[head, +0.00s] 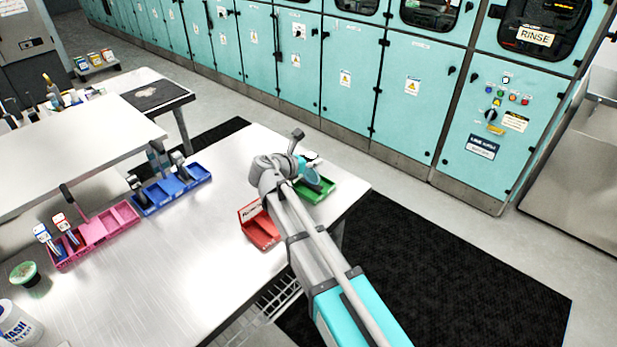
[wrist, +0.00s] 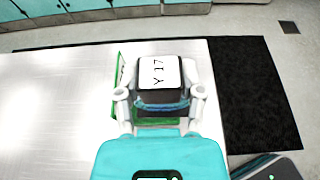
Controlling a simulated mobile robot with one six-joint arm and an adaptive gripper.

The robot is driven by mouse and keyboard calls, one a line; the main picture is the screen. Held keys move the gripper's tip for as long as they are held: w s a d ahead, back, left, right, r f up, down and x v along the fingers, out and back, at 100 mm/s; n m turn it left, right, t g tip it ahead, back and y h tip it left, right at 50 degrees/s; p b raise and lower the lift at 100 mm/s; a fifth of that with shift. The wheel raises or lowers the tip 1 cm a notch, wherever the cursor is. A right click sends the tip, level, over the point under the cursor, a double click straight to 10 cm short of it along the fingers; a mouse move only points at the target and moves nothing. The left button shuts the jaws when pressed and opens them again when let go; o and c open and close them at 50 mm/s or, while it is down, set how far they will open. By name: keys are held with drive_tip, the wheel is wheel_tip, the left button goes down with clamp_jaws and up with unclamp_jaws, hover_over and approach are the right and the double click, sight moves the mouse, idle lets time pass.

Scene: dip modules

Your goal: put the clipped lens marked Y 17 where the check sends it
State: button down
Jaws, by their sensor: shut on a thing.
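The clip marked Y 17 (wrist: 158,72) shows its white label and dark body in the wrist view, between my gripper's fingers (wrist: 160,103). My gripper is shut on it. A bluish curved edge shows below the clip, perhaps the lens; most of the lens is hidden. In the head view my gripper (head: 312,176) is at the green tray (head: 322,190), near the table's far right corner. The green tray's edge also shows behind the clip in the wrist view (wrist: 118,88). I cannot tell whether the clip touches the tray. A red tray (head: 262,232) sits nearer, partly behind my arm.
A pink rack (head: 92,232) with several clips and a blue rack (head: 172,190) stand at the left of the metal table (head: 160,275). A green round pot (head: 25,272) and a white tub (head: 15,325) stand at lower left. Teal cabinets line the back.

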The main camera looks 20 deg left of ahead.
sight(307, 170)
drive_tip(key=shift+w+a+f+b, duration=0.25)
drive_tip(key=shift+f, duration=0.2)
drive_tip(key=shift+w+a+f+b, duration=0.25)
drive_tip(key=shift+f, duration=0.15)
drive_tip(key=shift+w+a+f+b, duration=0.3)
drive_tip(key=shift+a+f+b, duration=0.1)
drive_tip(key=shift+f+b, duration=1.6)
drive_tip(key=shift+b, duration=0.05)
drive_tip(key=shift+f, duration=0.15)
drive_tip(key=shift+c, duration=1)
unclamp_jaws()
